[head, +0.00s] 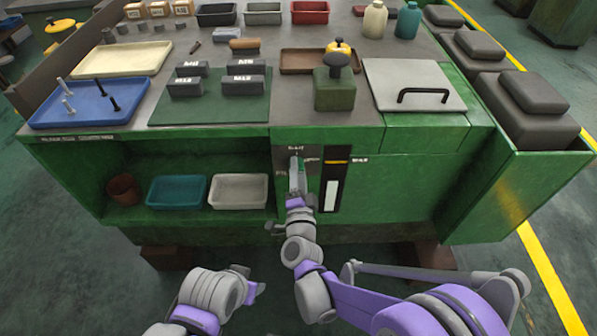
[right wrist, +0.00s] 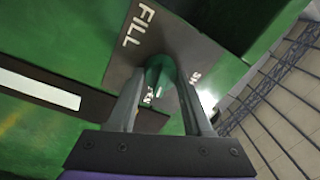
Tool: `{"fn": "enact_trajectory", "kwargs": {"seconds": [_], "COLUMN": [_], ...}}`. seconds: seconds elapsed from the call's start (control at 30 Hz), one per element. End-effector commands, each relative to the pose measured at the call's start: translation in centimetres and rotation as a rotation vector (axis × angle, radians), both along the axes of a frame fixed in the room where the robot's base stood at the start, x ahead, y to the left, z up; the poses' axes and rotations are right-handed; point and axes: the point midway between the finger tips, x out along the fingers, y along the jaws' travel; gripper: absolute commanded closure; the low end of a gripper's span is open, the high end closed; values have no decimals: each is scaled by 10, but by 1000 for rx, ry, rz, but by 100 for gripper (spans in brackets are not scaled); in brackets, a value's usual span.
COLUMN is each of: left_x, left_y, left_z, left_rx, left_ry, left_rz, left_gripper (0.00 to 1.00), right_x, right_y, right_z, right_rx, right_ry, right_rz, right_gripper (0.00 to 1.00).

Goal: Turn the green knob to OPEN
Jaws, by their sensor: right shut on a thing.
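The green knob (right wrist: 160,67) shows in the right wrist view on a dark plate (right wrist: 190,50) on the machine's green front. The plate reads "FILL" at the upper left, and more lettering, partly hidden, lies to the right and beside the knob. My right gripper (right wrist: 162,84) is shut on the knob, one finger on each side. In the head view my right gripper (head: 297,172) reaches the plate below the table top and hides most of the knob. I cannot tell the knob's exact setting. My left gripper (head: 257,289) is low and away from the bench; its jaws are unclear.
A black strip with a white level window (head: 332,192) is just right of the knob. An open shelf to the left holds a teal bin (head: 177,190) and a white bin (head: 239,191). A blue tray (head: 85,104) and a lidded hatch (head: 412,82) are on top.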

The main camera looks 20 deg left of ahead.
Motion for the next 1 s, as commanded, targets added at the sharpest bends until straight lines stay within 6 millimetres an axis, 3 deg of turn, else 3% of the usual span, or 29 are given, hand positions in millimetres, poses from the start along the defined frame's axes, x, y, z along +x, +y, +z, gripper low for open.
{"fn": "enact_trajectory", "kwargs": {"seconds": [0.37,0.9,0.93,1.0], "left_x": [0,0,0,0], "left_y": [0,0,0,0], "left_z": [-4,-4,-4,-4], "left_rx": [0,0,0,0], "left_ry": [1,1,1,1], "left_rz": [0,0,0,0], "left_gripper": [50,50,50,50], "right_x": [-1,0,0,0], "right_y": [1,1,1,0], "right_z": [-1,-1,-1,-1], "right_rx": [148,168,168,167], "right_ry": [44,49,49,49], "right_rz": [2,1,1,1], "right_gripper": [100,100,44,32]}}
